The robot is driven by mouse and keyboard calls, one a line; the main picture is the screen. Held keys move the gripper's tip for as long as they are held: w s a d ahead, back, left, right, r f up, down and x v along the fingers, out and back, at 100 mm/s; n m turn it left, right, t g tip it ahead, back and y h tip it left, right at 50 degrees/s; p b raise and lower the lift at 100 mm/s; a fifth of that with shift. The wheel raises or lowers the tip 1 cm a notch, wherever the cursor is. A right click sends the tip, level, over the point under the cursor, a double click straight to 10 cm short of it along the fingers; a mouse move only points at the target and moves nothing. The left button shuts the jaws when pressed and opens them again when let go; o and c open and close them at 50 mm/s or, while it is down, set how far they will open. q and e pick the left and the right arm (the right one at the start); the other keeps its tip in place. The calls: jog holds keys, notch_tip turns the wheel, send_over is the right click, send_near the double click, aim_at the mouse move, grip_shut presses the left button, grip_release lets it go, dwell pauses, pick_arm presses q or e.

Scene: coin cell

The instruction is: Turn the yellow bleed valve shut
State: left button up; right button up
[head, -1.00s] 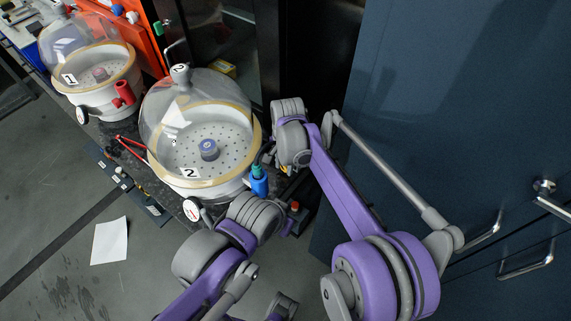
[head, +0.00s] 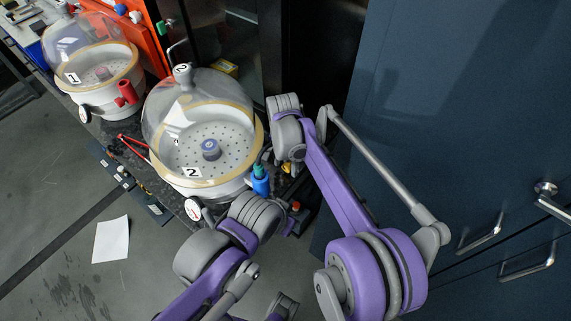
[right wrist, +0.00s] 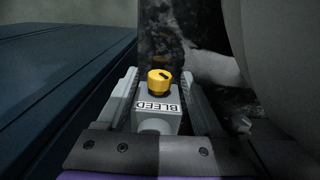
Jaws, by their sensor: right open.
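The yellow bleed valve knob (right wrist: 159,79) shows in the right wrist view, on top of a pale grey block with a BLEED label (right wrist: 157,107). A dark mark shows on the knob's top. My right gripper (right wrist: 160,90) is open, with one finger on each side of the block and knob. I cannot tell whether either finger touches them. In the head view my right wrist is just right of bell jar 2, and the jaws and valve are mostly hidden there. My left gripper cannot be made out.
Bell jar 2 (head: 163,117) stands on its white base, with a blue fitting (head: 261,181) at its right side. Bell jar 1 (head: 75,42) stands further left. A blue cabinet (head: 460,110) rises on the right. A white sheet (head: 111,240) lies on the floor.

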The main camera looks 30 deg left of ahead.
aim_at(285, 166)
notch_tip(285, 166, up, 10)
jog(key=shift+a+r, duration=0.15)
jog(key=shift+r, duration=0.1)
jog(key=shift+f, duration=0.1)
